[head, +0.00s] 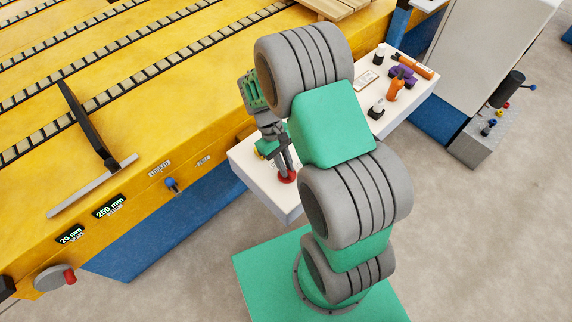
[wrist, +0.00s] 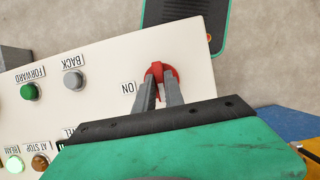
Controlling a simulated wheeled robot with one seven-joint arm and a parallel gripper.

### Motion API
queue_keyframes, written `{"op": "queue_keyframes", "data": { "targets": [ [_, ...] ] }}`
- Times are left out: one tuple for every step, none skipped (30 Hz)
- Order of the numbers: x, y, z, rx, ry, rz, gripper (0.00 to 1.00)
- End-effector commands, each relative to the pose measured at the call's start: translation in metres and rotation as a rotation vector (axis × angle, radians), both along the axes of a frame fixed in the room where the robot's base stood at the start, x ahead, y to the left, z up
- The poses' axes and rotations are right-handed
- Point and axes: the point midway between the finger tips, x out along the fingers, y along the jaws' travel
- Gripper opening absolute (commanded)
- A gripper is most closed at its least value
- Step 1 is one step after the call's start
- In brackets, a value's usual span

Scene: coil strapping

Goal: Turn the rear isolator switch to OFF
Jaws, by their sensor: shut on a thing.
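A red rotary isolator switch (wrist: 157,70) sits on a white control panel (wrist: 110,55), with an ON label (wrist: 128,87) beside it. The switch also shows in the head view as a red disc (head: 288,178) at the near end of the panel. My gripper (wrist: 160,80) is shut on the red handle of the switch, one finger on each side. In the head view my gripper (head: 286,170) points down onto it. My fingers and wrist hide part of the switch and any other label by it.
The panel carries a green FORWARD button (wrist: 29,91), a grey BACK button (wrist: 73,79) and lamps. A grey disc with a red knob (head: 69,275) is on the yellow machine (head: 200,110). Small tools (head: 398,83) lie at the panel's far end.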

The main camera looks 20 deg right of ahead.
Motion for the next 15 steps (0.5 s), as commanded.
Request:
{"op": "queue_keyframes", "data": {
  "targets": [
    [0.0027, 0.0009, 0.0014, 0.001, -0.007, 0.008, 0.00],
    [0.0028, 0.0009, 0.0014, 0.002, -0.007, 0.011, 0.00],
    [0.0028, 0.0008, 0.0013, 0.001, -0.007, 0.013, 0.00],
    [0.0029, 0.0008, 0.0012, 0.002, -0.008, 0.014, 0.00],
    [0.0029, 0.0008, 0.0011, 0.002, -0.008, 0.016, 0.00],
    [0.0029, 0.0008, 0.0011, 0.002, -0.008, 0.016, 0.00],
    [0.0029, 0.0008, 0.0011, 0.002, -0.008, 0.016, 0.00],
    [0.0029, 0.0008, 0.0011, 0.002, -0.008, 0.016, 0.00],
    [0.0030, 0.0009, 0.0011, 0.002, -0.008, 0.016, 0.00],
    [0.0030, 0.0009, 0.0011, 0.002, -0.008, 0.016, 0.00],
    [0.0030, 0.0009, 0.0011, 0.002, -0.008, 0.016, 0.00],
    [0.0030, 0.0009, 0.0011, 0.003, -0.008, 0.015, 0.00],
    [0.0030, 0.0009, 0.0011, 0.003, -0.008, 0.015, 0.00],
    [0.0031, 0.0009, 0.0010, 0.003, -0.008, 0.015, 0.14],
    [0.0032, 0.0009, 0.0011, 0.003, -0.008, 0.015, 0.18]
  ]
}}
